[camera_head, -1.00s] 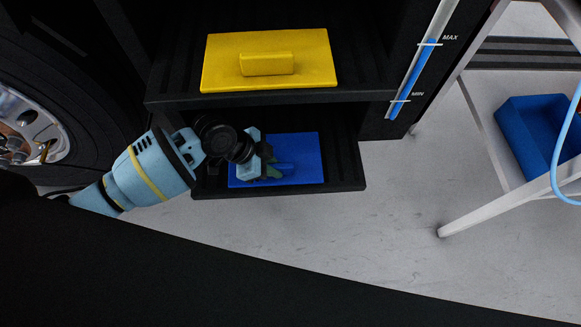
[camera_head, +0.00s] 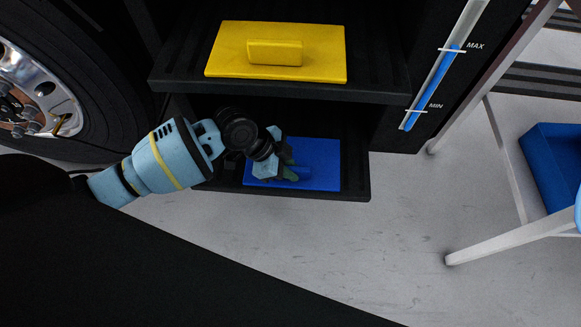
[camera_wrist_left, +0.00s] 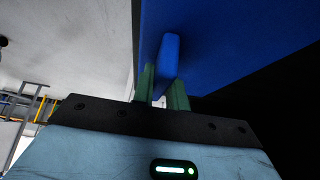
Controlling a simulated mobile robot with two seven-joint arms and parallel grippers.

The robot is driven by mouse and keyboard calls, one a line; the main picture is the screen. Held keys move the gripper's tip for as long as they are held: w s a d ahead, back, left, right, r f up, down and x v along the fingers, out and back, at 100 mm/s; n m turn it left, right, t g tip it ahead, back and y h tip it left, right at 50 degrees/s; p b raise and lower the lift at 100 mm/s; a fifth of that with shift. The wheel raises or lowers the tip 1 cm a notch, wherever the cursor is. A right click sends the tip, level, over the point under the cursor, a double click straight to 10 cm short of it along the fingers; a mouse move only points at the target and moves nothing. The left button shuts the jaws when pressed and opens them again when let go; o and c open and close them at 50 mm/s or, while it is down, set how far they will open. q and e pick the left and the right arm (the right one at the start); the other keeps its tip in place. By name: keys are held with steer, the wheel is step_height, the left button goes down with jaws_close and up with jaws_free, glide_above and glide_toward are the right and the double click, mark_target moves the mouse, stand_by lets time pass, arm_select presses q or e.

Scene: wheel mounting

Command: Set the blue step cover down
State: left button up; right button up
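The blue step cover (camera_head: 322,155) is a flat panel with a raised blue handle (camera_wrist_left: 166,60). In the head view it lies over the lower black step (camera_head: 356,185); I cannot tell whether it touches the step. My left gripper (camera_head: 292,168) reaches in from the left at the handle. In the left wrist view its green fingers (camera_wrist_left: 162,88) are on both sides of the handle and look closed on it. In the head view the gripper hides the cover's left part and some of the handle. My right gripper is not in view.
A yellow cover (camera_head: 320,50) with a handle lies on the upper step (camera_head: 382,80) above. A wheel (camera_head: 50,95) stands at the left. A blue level gauge (camera_head: 430,85) is at the right. A white-legged stand (camera_head: 500,243) with a blue bin (camera_head: 545,150) stands farther right.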

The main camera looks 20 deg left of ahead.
arm_select(q)
steer(key=o, duration=0.4)
steer(key=shift+o, duration=0.2)
steer(key=shift+a+r+p, duration=0.15)
steer(key=shift+r+p, duration=0.15)
steer(key=shift+r, duration=0.15)
steer(key=s+a, duration=0.1)
steer(key=a, duration=0.3)
steer(key=s+a+p, duration=0.1)
steer(key=a, duration=0.2)
steer(key=s+a, duration=0.1)
steer(key=a, duration=0.3)
steer(key=shift+s+a+r+p, duration=0.1)
steer(key=shift+s+a+p, duration=0.2)
steer(key=shift+a+p, duration=0.05)
steer(key=shift+a, duration=0.1)
